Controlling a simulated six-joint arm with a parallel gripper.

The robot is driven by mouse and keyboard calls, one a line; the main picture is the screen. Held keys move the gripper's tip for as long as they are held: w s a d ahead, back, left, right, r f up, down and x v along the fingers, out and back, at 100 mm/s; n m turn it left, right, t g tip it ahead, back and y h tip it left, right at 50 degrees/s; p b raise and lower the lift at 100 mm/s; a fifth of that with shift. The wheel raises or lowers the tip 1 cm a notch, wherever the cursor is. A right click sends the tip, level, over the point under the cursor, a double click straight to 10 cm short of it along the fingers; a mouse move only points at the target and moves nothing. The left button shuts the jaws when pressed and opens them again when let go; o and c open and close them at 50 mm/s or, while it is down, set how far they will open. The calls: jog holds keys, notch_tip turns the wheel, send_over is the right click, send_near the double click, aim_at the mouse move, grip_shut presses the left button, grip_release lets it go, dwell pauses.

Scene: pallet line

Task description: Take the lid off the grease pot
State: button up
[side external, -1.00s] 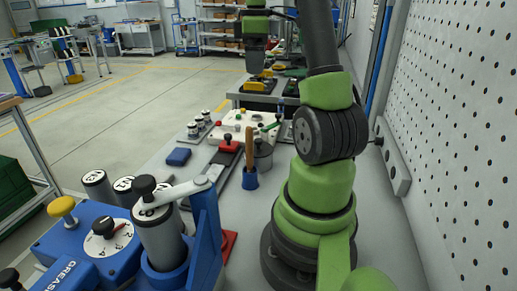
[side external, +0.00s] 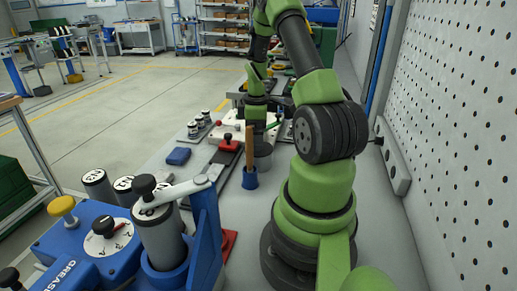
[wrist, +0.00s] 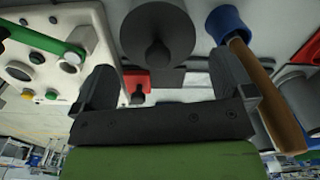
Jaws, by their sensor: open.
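The grease pot (side external: 263,160) is a grey cylinder on the bench, behind the blue cup in the side view. Its round grey lid (wrist: 177,27) with a dark central knob (wrist: 158,55) shows at the top middle of the wrist view, and the lid is on the pot. My gripper (wrist: 163,80) is open and empty, its two dark fingers spread wide. The lid and knob appear between and beyond the fingertips in the wrist view. In the side view my gripper is over the pot area, its fingertips hard to make out.
A blue cup (side external: 250,180) holding a wooden-handled tool (side external: 249,148) stands close beside the pot. A red block with a black knob (side external: 228,144) is to its left. A white control panel (wrist: 48,72) lies nearby. The pegboard wall (side external: 455,130) bounds the right.

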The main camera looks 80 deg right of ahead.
notch_tip(320, 180, down, 3)
jog(key=shift+f, duration=0.2)
jog(key=shift+c, duration=0.5)
jog(key=c, duration=0.6)
jog(key=shift+r, duration=0.1)
